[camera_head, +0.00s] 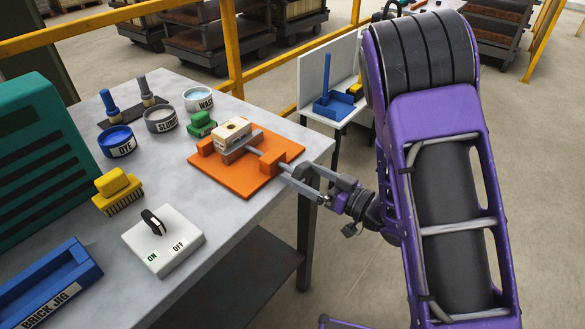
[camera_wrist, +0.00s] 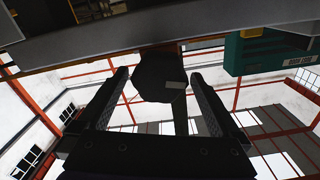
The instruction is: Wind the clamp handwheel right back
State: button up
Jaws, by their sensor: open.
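The orange clamp (camera_head: 265,181) sits near the table's right edge, with a cream brick (camera_head: 231,131) between its blocks. A grey screw (camera_head: 247,150) runs from it toward my gripper (camera_head: 296,178), which reaches in from the right at the table edge. In the wrist view a dark, many-sided knob (camera_wrist: 155,78), which looks like the handwheel, lies between the fingertips of my gripper (camera_wrist: 158,74). A small lighter tab shows on it. The fingers are open, one on each side, with gaps visible. In the head view the handwheel is hard to make out among the fingers.
On the table are a switch box (camera_head: 163,238), a yellow brush (camera_head: 118,190), a green block (camera_head: 201,124), bowls marked DYE (camera_head: 118,143), SLURRY (camera_head: 160,119) and WASH (camera_head: 198,99), and a blue brick jig (camera_head: 50,285). A side table (camera_head: 331,105) stands behind.

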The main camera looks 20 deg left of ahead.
aim_at(291, 169)
jog(key=shift+x, duration=1.55)
jog(key=c, duration=1.3)
jog(key=shift+n, duration=0.4)
jog(key=n, duration=0.4)
jog(key=shift+s+n, duration=0.1)
jog(key=shift+n, duration=0.3)
jog(key=n, duration=0.5)
jog(key=shift+s+a+f, duration=0.1)
jog(key=shift+n, duration=0.3)
